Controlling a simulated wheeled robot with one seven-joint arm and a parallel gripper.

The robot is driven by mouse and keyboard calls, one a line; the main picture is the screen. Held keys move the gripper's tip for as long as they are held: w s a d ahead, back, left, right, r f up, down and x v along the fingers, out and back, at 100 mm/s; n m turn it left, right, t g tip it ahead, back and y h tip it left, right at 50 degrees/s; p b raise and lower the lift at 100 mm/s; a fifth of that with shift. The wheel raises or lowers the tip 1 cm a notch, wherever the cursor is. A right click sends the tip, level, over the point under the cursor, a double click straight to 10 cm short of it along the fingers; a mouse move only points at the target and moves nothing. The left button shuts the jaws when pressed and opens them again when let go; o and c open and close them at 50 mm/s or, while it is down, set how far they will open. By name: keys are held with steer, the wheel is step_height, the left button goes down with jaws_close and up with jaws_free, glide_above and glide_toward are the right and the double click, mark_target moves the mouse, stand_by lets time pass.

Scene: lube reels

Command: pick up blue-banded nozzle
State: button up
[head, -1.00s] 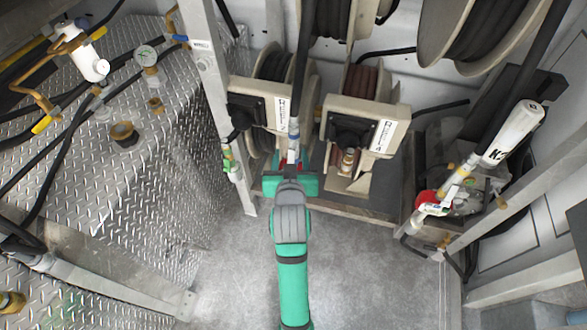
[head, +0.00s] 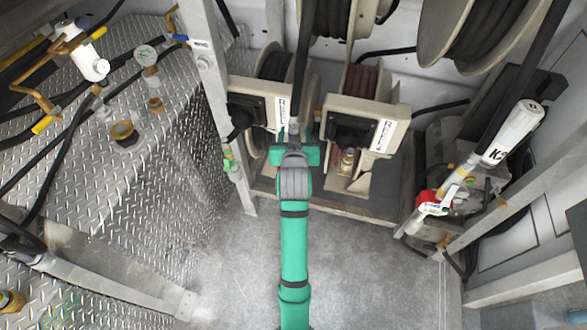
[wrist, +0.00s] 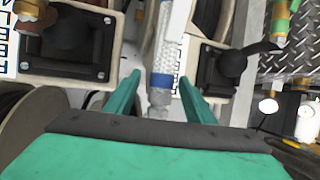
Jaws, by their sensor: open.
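The blue-banded nozzle (wrist: 161,82) hangs upright in the wrist view, with a pale braided section above the blue band and a grey metal end below. My gripper (wrist: 161,92) is open, with one green finger to each side of the nozzle. Gaps show between the fingers and the nozzle, so it is not clamped. In the head view my gripper (head: 294,146) is in front of the left small reel, at the lower end of a hanging black hose. Only the nozzle's pale upper part (head: 294,126) shows there; the blue band is hidden by my gripper.
Two beige hose reels stand behind, the left one (head: 257,105) and the right one (head: 365,125). A grey post (head: 208,80) with a green-banded nozzle (head: 231,158) is left of my gripper. A white-labelled nozzle assembly (head: 510,135) hangs at right. The floor (head: 350,270) is clear.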

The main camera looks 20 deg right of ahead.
steer(key=shift+w+d+f, duration=0.25)
steer(key=shift+w, duration=0.4)
steer(key=shift+w+a, duration=0.1)
steer(key=shift+w, duration=0.05)
steer(key=shift+c, duration=0.3)
jaws_close()
steer(key=shift+a, duration=0.1)
